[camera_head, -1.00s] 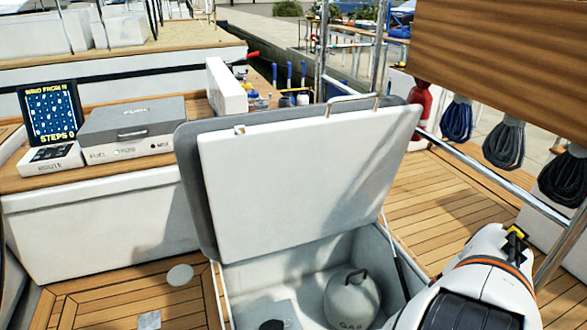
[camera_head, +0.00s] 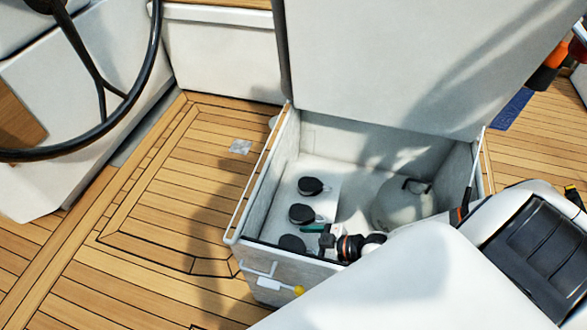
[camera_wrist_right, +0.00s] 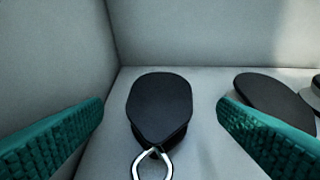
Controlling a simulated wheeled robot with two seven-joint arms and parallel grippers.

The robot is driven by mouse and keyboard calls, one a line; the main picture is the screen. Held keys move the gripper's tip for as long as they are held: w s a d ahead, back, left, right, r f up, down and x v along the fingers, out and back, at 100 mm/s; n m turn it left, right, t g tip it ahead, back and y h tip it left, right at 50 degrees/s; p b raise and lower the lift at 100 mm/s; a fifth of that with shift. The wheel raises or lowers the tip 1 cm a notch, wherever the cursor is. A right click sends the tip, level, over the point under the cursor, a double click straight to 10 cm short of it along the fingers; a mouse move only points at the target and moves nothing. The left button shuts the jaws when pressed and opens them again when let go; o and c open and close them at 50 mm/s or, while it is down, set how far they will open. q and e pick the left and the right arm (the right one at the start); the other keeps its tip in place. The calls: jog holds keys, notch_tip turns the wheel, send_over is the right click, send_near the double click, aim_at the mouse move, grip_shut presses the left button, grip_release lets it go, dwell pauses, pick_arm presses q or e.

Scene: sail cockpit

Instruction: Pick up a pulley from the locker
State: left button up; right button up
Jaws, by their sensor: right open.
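The locker (camera_head: 262,195) stands open with its lid (camera_head: 385,60) raised. Three dark oval pulleys lie in a row on its pale floor: a far one (camera_head: 311,186), a middle one (camera_head: 302,214) and a near one (camera_head: 292,244). My right gripper (camera_head: 318,234) is inside the locker, beside the near pulley. In the right wrist view, its green fingers are spread open, with a black pulley (camera_wrist_right: 160,105) lying between and ahead of them, its metal shackle towards me. Another pulley (camera_wrist_right: 275,105) lies right of the right finger. My left gripper is out of view.
A grey gas bottle (camera_head: 402,205) stands in the locker's right part, close to my right arm. Locker walls (camera_wrist_right: 210,35) rise just beyond and left of the pulley. A steering wheel (camera_head: 125,95) is at left. The teak floor (camera_head: 190,190) left of the locker is mostly clear.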

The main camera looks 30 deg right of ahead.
aim_at(293, 247)
jog(key=shift+x, duration=0.75)
jog(key=shift+w+a+f, duration=0.25)
jog(key=c, duration=1.2)
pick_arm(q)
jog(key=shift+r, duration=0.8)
pick_arm(e)
jog(key=shift+r, duration=0.15)
